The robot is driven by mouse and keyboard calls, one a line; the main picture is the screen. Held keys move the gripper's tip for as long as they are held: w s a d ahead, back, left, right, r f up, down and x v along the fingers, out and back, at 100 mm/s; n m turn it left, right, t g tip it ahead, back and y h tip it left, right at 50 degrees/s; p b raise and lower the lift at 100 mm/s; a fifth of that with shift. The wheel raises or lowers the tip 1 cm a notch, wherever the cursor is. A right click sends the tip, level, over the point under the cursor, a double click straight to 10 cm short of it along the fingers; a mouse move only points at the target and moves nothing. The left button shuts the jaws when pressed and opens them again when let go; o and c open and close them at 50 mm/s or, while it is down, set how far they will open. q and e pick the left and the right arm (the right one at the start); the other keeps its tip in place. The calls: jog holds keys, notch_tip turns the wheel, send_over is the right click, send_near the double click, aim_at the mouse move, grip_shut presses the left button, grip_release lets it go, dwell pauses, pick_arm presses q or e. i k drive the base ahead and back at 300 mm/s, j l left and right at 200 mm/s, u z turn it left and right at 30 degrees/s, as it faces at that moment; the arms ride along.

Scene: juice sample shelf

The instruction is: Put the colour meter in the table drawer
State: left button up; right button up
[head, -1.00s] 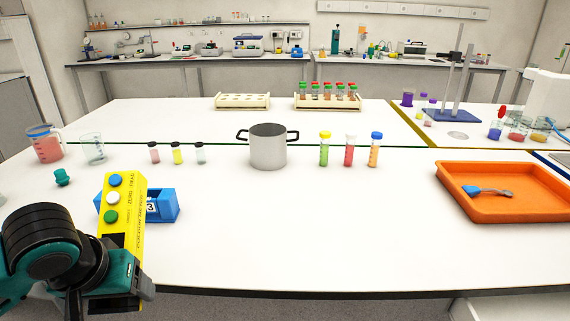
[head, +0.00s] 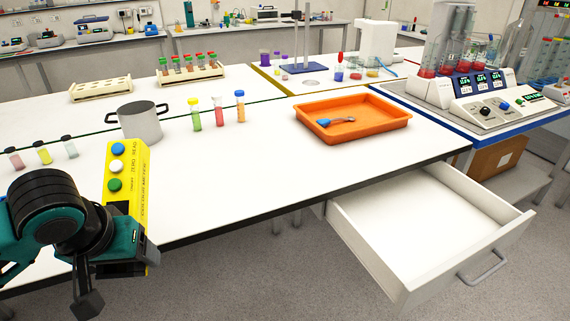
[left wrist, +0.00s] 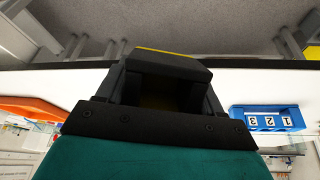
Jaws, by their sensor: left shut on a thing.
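The colour meter (head: 126,185) is a yellow upright device with blue, white and green buttons, at the left of the head view. My left gripper (head: 125,245) is shut on its lower end and holds it up by the table's front edge. In the left wrist view the gripper (left wrist: 165,80) hides most of the meter, with only a thin yellow strip showing. The table drawer (head: 470,258) is pulled out below the table at the right, open and empty, with a grey handle on its front. My right gripper is not in view.
An orange tray (head: 385,130) with a blue-handled tool stands on the table behind the drawer. A metal pot (head: 142,124) and several bottles stand further left. A blue numbered block (left wrist: 268,118) shows in the left wrist view. The table front between meter and drawer is clear.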

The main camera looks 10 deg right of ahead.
aim_at(408, 213)
jog(key=i+l+z, duration=0.2)
jog(key=z, duration=0.3)
jog(key=i+l+z, duration=0.1)
jog(key=z, duration=0.4)
jog(key=i+j+z, duration=0.15)
jog(key=z, duration=0.35)
jog(key=i+j+z, duration=0.2)
jog(key=z, duration=0.25)
jog(key=i+j+z, duration=0.1)
jog(key=j+z, duration=0.25)
jog(key=z, duration=0.15)
jog(key=j+z, duration=0.3)
jog(key=z, duration=0.15)
